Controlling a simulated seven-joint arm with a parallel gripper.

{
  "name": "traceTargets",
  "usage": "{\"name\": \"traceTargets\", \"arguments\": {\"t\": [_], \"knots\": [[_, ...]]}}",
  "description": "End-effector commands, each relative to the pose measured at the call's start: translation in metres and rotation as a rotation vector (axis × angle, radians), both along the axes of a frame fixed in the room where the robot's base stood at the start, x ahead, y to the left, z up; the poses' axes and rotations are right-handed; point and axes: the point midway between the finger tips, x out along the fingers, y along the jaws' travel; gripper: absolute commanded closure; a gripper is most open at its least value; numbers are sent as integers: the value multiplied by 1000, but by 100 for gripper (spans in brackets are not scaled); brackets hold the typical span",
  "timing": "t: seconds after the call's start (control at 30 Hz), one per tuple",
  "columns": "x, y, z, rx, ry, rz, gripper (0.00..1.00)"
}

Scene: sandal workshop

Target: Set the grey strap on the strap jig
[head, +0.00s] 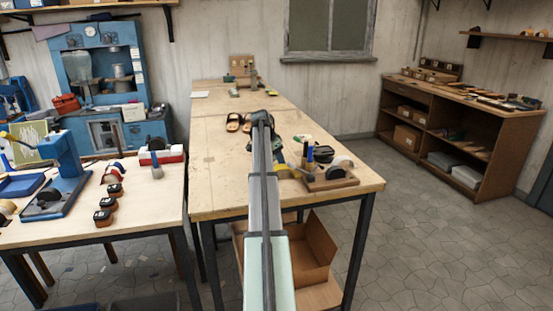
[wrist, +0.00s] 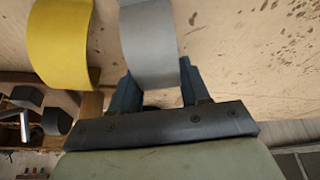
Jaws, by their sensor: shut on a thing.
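The grey strap (wrist: 149,45) is a curved band in the wrist view, with its lower end between the two fingers of my gripper (wrist: 157,88). My gripper is shut on it, above the pale wooden table (head: 222,190). In the head view my own arm hides most of the gripper, and I cannot make out the grey strap there. I cannot pick out the strap jig for certain in either view.
A yellow strap (wrist: 62,42) stands close left of the grey one. A wooden tool tray (head: 331,181) sits at the table's right front. Sandals (head: 233,122) lie farther back. The table's left front is clear. A side table (head: 140,215) stands to the left.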

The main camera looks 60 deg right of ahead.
Motion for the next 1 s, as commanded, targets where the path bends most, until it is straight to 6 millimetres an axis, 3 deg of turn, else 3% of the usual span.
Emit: {"name": "traceTargets", "arguments": {"t": [0.17, 0.2, 0.47, 0.77, 1.0], "knots": [[0, 0, -2, 0, 0, 0, 82], [0, 0, -3, 0, 0, 0, 53], [0, 0, -2, 0, 0, 0, 28], [0, 0, 0, 0, 0, 0, 28], [4, 10, 27, -2, -1, 1, 28]]}}
